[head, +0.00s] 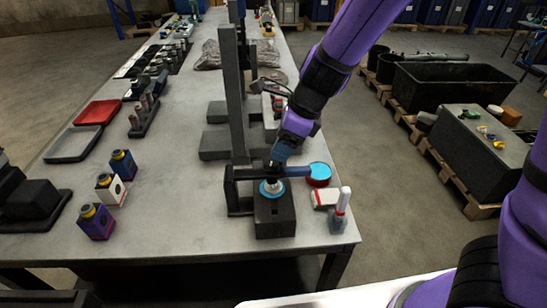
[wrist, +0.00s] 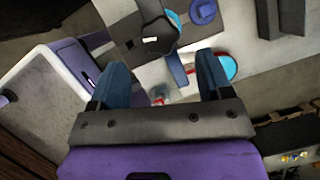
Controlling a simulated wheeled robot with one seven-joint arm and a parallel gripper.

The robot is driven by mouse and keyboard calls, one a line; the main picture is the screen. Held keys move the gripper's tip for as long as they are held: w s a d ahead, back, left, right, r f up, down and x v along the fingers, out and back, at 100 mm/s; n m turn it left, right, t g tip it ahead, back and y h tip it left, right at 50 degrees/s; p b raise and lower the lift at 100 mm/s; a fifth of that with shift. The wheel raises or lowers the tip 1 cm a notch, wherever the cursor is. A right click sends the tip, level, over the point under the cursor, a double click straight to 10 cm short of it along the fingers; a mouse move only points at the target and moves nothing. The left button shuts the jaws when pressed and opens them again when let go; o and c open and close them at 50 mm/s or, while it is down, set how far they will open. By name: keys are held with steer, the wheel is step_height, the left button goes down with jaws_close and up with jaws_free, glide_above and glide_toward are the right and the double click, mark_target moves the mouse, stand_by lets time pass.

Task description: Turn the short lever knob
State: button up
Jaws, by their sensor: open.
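A black block (head: 274,217) at the near end of the bench carries a blue ring and a metal fitting (head: 271,187). A dark horizontal bar and a blue bar (head: 297,171) show just above it. In the wrist view a dark hub (wrist: 155,38) with a small pale mark lies beyond the fingertips, and a blue-grey bar (wrist: 176,68) reaches from it toward the gap. I cannot tell for sure which part is the short lever knob. My gripper (head: 276,166) is open above the block; its two blue fingers (wrist: 163,70) are apart, with nothing clearly held between them.
A tall dark post (head: 234,90) stands left of my arm. Three small bottles, a red tray (head: 98,112) and a grey tray (head: 73,144) sit on the left.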

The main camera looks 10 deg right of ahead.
mark_target(272, 160)
steer(key=shift+x, duration=3.05)
steer(key=c, duration=0.9)
